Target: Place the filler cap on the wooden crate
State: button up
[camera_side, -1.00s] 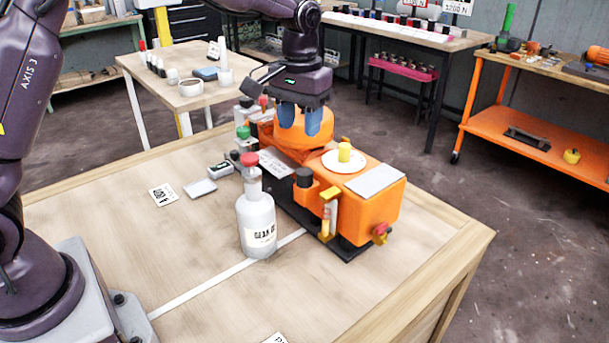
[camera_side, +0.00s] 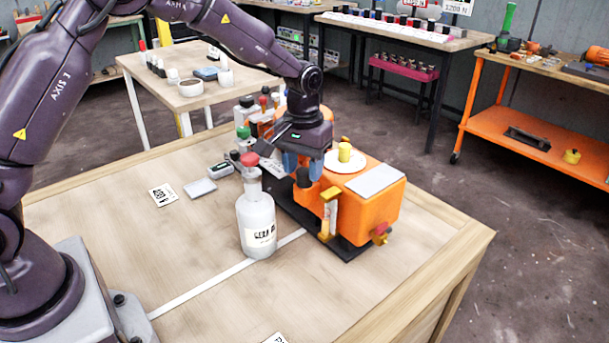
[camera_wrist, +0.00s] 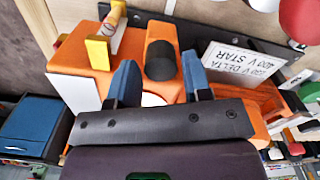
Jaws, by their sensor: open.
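The black filler cap (camera_side: 303,178) sits upright on the front left part of the orange gearbox (camera_side: 375,218). It also shows in the wrist view (camera_wrist: 160,60), as a dark cylinder framed by the two blue fingers. My gripper (camera_side: 302,166) is open, with its fingers down close above and around the cap. In the wrist view my gripper (camera_wrist: 159,75) has a finger on each side of the cap with gaps. Whether either finger touches it I cannot tell. I cannot make out a separate wooden crate; the machine stands on a wooden bench top (camera_side: 190,240).
A white bottle (camera_side: 257,222) with a red cap stands close in front of the machine. A white disc with a yellow knob (camera_side: 345,152) sits on the gearbox beside my gripper. A yellow-topped sight tube (camera_side: 328,212) rises at the gearbox front. The bench's left front is mostly clear.

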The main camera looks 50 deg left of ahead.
jog(key=shift+f, duration=0.8)
jog(key=c, duration=0.7)
jog(key=shift+r, duration=0.1)
